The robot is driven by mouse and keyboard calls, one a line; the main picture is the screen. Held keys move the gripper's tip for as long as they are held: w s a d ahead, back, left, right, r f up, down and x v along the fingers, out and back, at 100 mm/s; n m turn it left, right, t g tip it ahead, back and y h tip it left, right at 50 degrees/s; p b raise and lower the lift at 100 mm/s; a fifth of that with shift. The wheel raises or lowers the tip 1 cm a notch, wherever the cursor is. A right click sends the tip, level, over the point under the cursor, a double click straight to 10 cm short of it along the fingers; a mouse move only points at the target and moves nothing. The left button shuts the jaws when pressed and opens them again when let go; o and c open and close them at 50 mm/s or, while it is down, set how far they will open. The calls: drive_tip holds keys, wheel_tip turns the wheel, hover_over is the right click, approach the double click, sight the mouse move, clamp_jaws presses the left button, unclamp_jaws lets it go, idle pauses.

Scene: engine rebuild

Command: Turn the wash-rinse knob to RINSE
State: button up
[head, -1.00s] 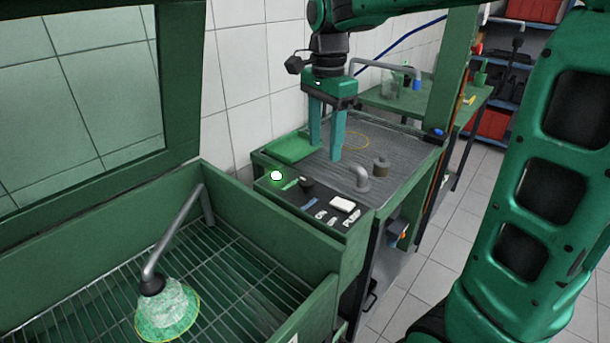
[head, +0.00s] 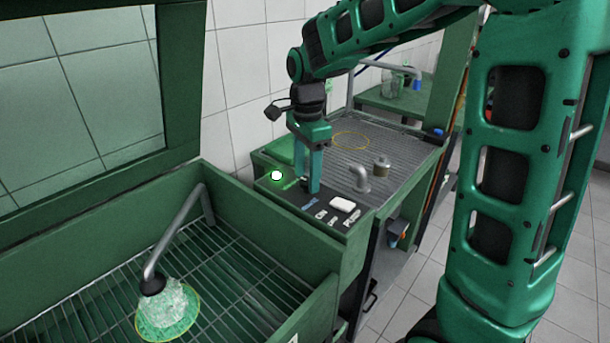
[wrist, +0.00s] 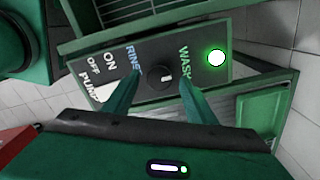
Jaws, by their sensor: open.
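The wash-rinse knob (wrist: 160,77) is a black round dial with a pale mark, on a dark control panel (wrist: 213,77). In the wrist view, the blue RINSE label (wrist: 134,58) is to its left and the green WASH label (wrist: 184,62) to its right.
A lit green-white lamp (head: 276,175) is on the panel beside WASH. A white PUMP switch (head: 342,203) is near the ON/OFF labels. Left is a wash basin with a grate and a bent spout (head: 172,240) running over it. A grey pipe elbow (head: 361,179) stands behind the panel.

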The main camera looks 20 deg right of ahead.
drive_tip(key=shift+f, duration=0.4)
drive_tip(key=shift+c, duration=0.6)
drive_tip(key=c, duration=0.9)
